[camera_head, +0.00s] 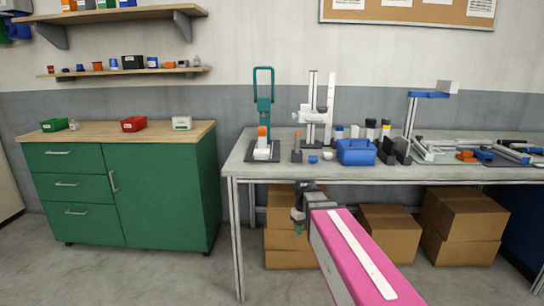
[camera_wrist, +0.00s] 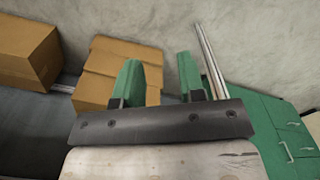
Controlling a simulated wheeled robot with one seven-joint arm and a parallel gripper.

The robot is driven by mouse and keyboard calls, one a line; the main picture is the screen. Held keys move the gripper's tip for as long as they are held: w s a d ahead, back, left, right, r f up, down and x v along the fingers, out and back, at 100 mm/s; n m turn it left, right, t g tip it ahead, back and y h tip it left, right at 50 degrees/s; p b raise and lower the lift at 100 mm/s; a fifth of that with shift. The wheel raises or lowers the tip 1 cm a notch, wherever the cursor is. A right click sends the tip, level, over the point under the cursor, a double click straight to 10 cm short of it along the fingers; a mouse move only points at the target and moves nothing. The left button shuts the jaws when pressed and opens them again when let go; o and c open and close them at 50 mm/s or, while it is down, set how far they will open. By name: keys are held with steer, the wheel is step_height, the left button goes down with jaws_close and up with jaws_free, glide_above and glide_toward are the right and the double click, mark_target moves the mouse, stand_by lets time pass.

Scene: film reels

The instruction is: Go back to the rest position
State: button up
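My gripper (camera_head: 297,218) shows in the head view at the end of my pink arm, in front of the table and below the level of its top. In the wrist view my gripper (camera_wrist: 158,80) has its two green fingers apart, with nothing between them. Behind the fingers are cardboard boxes (camera_wrist: 100,62) and the grey wall. The gripper touches nothing that I can see.
A grey worktable (camera_head: 390,172) stands ahead, with a blue box (camera_head: 356,152), stands and tools on it. Several cardboard boxes (camera_head: 389,234) sit under it. A green cabinet (camera_head: 160,190) with small bins stands at left. The floor (camera_head: 170,275) in front is clear.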

steer(key=s+d+f+m, duration=0.5)
steer(key=s+d+f, duration=0.1)
steer(key=s+f, duration=0.4)
steer(key=shift+s+d+f+m, duration=0.25)
steer(key=shift+d+f+m, duration=0.05)
steer(key=shift+m, duration=0.1)
steer(key=shift+d, duration=0.1)
stand_by(0.9)
